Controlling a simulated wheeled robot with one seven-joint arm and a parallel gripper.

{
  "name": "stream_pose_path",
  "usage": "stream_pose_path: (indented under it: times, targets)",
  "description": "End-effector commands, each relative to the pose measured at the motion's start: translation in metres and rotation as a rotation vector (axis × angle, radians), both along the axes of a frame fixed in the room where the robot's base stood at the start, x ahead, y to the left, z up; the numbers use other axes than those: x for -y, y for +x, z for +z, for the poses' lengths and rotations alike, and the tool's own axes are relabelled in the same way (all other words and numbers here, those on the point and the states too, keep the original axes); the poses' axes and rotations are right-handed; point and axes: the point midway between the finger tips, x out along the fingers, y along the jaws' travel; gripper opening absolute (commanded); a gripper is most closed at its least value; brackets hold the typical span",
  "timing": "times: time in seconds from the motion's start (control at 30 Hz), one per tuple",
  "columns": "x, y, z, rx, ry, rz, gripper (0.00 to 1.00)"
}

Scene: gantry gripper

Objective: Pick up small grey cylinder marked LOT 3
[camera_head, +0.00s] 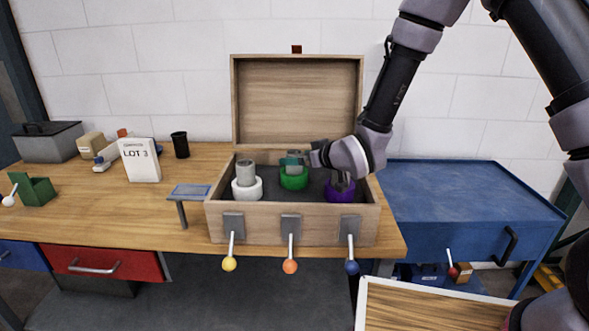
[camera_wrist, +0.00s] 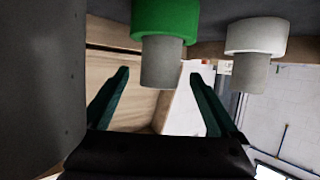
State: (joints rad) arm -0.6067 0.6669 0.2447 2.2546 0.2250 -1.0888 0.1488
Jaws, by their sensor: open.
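A wooden box (camera_head: 290,235) with its lid up stands on the bench. Inside are a white collar (camera_head: 247,188), a green collar (camera_head: 294,182) and a purple collar (camera_head: 340,195). Grey cylinders stand in the white collar (camera_head: 246,170) and the green collar (camera_wrist: 162,62). My gripper (camera_head: 292,160) is open at the green collar's cylinder, which shows between the fingertips (camera_wrist: 159,75) in the wrist view. I cannot tell whether they touch. The white collar's cylinder (camera_wrist: 248,72) is beside it. My arm partly hides the purple collar. No lot marking is readable on the cylinders.
A white card reading LOT 3 (camera_head: 140,160) stands left of the box, near a black cup (camera_head: 180,145). Levers with yellow (camera_head: 229,264), orange (camera_head: 290,267) and blue (camera_head: 352,268) knobs are on the box front. The raised lid (camera_head: 297,100) stands behind my gripper.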

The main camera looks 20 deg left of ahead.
Motion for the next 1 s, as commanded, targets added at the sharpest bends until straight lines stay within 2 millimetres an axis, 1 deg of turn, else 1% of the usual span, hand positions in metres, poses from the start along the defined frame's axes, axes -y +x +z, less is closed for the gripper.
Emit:
stream_pose_path:
  times: [0.03,0.2,0.43,0.47,0.5,0.57,0.6,0.67,0.7,0.73,1.0]
  targets:
    - [-0.007,0.005,-0.002,0.001,0.0,0.001,0.97]
    - [-0.019,0.015,-0.009,0.0,0.0,-0.001,0.97]
    - [-0.02,0.016,-0.009,0.0,0.0,-0.001,0.97]
    - [-0.02,0.016,-0.009,0.0,0.0,-0.001,0.93]
    - [-0.02,0.016,-0.009,0.0,0.0,-0.001,0.78]
    - [-0.02,0.016,-0.009,0.0,0.0,-0.001,0.55]
    - [-0.02,0.016,-0.009,0.0,0.0,-0.001,0.4]
    - [-0.02,0.016,-0.009,0.0,0.0,-0.001,0.17]
    - [-0.02,0.016,-0.009,0.0,0.0,-0.001,0.02]
    - [-0.02,0.016,-0.009,0.0,0.0,-0.001,0.0]
    - [-0.02,0.016,-0.008,0.002,0.001,-0.001,0.0]
